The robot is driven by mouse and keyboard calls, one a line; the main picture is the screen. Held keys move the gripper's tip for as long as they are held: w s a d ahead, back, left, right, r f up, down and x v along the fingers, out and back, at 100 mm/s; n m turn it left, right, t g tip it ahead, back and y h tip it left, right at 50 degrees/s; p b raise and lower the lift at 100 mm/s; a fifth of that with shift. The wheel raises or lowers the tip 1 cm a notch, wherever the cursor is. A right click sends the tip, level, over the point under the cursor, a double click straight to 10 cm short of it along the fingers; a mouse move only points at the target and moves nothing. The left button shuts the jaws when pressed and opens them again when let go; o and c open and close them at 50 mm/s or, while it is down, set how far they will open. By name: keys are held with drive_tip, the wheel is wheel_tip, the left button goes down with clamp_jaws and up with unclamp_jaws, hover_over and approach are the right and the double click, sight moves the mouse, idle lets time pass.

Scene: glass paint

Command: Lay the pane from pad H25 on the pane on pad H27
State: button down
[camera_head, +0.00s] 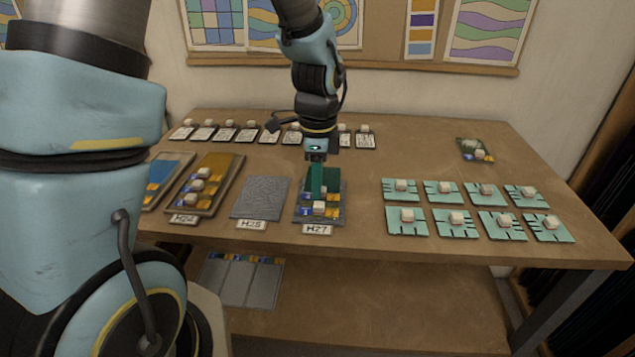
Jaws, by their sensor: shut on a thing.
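Pad H25 (259,199) is a bare grey textured pad with its label in front. Pad H27 (341,214) is to its right and bears a dark green pane (332,177) with blue and yellow patches and a pale knob (319,207) near the front. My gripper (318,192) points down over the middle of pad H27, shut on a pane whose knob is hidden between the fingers. The held pane overlaps the one on the pad in this view. I cannot tell whether the two touch.
A tray (236,176) with an amber pane and knobs stands left of pad H25. Teal notched plates (408,221) with knobs fill the right front. A row of white cards (226,134) lines the back.

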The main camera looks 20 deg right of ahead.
drive_tip(key=shift+f, duration=0.2)
drive_tip(key=c, duration=1)
unclamp_jaws()
wheel_tip(320, 180, up, 12)
drive_tip(key=b, duration=0.2)
drive_tip(key=a+f+n, duration=0.2)
drive_tip(key=a+n, duration=0.5)
drive_tip(key=a, duration=0.1)
drive_tip(key=a+f+n+t, duration=0.1)
drive_tip(key=a+f+n, duration=0.1)
drive_tip(key=a+n, duration=0.5)
drive_tip(key=w+a+f+n, duration=0.1)
drive_tip(key=a+f+n, duration=0.2)
drive_tip(key=a+n, duration=0.5)
drive_tip(key=shift+w+a+t+p, duration=0.1)
drive_tip(key=shift+a+t+p, duration=0.2)
drive_tip(key=shift+a, duration=0.85)
